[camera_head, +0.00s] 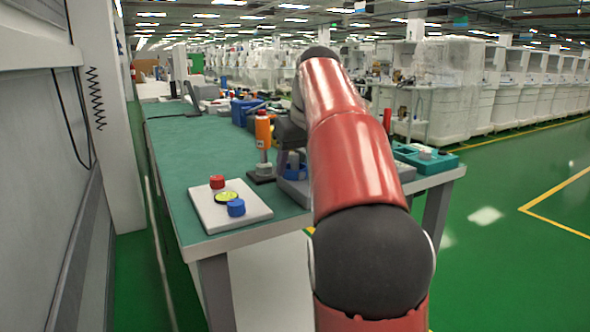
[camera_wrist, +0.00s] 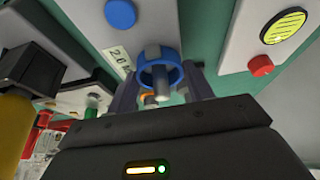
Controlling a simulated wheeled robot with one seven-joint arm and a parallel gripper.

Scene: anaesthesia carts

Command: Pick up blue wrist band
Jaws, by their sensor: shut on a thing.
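The blue wrist band (camera_wrist: 174,73) is a blue ring between the fingers of my gripper (camera_wrist: 160,88) in the wrist view. The fingers stand on both sides of it and are shut on it. A grey post-like part shows through the ring; I cannot tell whether the ring still sits around it or is lifted clear. In the head view a bit of blue (camera_head: 296,173) shows low beside my red arm, under the dark gripper (camera_head: 291,155), partly hidden by the arm.
A white board (camera_head: 222,222) with red, yellow and blue round parts lies on the green-topped table (camera_head: 180,150). An orange bottle-like tool (camera_head: 263,130) stands close left of my gripper. A teal tray (camera_head: 427,158) is at right. The table's left side is clear.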

